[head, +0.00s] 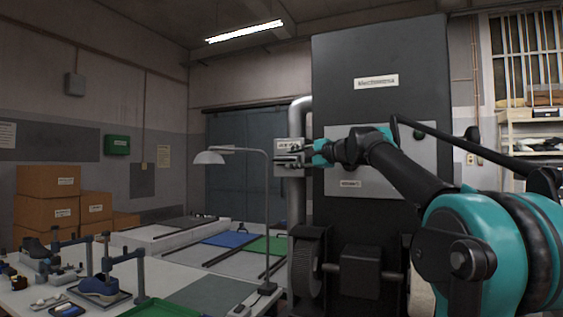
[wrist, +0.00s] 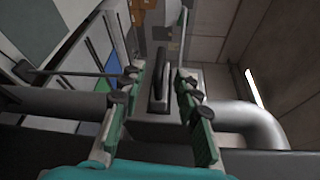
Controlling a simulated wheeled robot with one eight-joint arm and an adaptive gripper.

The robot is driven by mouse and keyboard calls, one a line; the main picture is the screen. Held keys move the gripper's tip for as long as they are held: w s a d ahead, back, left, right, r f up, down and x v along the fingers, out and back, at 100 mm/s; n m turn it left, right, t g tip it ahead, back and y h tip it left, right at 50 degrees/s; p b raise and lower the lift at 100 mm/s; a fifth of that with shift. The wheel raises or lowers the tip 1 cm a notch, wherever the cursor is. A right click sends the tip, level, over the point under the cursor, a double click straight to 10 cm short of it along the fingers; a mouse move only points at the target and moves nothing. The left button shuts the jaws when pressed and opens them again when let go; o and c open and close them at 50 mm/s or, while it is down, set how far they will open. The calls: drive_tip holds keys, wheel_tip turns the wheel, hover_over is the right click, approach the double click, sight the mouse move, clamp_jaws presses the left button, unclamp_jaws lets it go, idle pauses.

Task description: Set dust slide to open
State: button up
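The dust slide is a small grey box on the vertical metal pipe beside the black machine. In the head view its labelled plate (head: 285,144) shows above my gripper (head: 291,157), which covers part of it. In the wrist view a dark upright handle (wrist: 159,88) stands out from the grey box (wrist: 151,128). My gripper (wrist: 160,84) is open, with one green-padded finger on each side of the handle. A gap shows between the handle and each finger. The slide's position cannot be told.
The tall black machine (head: 378,65) stands right of the pipe (head: 297,120), with a brush wheel (head: 306,262) low down. A desk lamp (head: 210,157) stands close left of my gripper. A workbench (head: 180,280) with shoe lasts lies left. Cardboard boxes (head: 47,182) are stacked at the far left.

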sight(285, 159)
drive_tip(key=x, duration=0.6)
drive_tip(key=shift+w+a, duration=0.1)
clamp_jaws()
idle(0.3)
